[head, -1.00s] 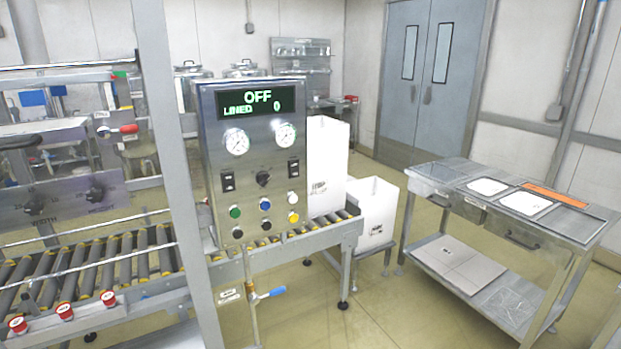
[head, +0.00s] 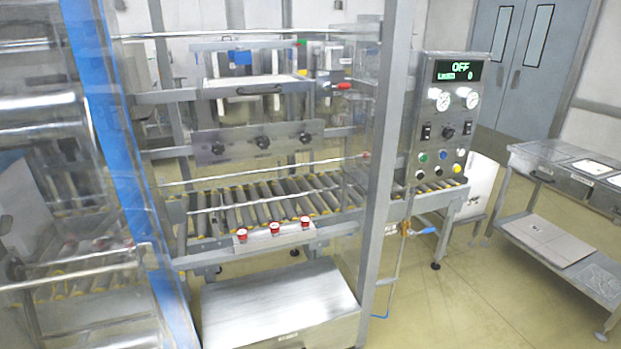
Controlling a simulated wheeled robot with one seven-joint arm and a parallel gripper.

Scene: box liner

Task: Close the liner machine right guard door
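The liner machine (head: 250,139) stands in the middle of the head view, with a grey metal frame and a roller conveyor (head: 270,196) inside. A clear panel with a blue edge strip (head: 112,150) fills the left side, close to me. Another clear panel (head: 372,130) shows at a steep angle beside the right upright post (head: 392,150). I cannot tell for sure which panel is the right guard door, or its exact angle. The machine's front between them looks uncovered. My gripper is not in view.
A control panel (head: 447,125) reading OFF is right of the post. A blue-handled valve (head: 424,231) sticks out below it. A metal box (head: 280,305) lies low in front of the conveyor. A steel table (head: 545,172) stands at the right, with open floor (head: 470,300) before it.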

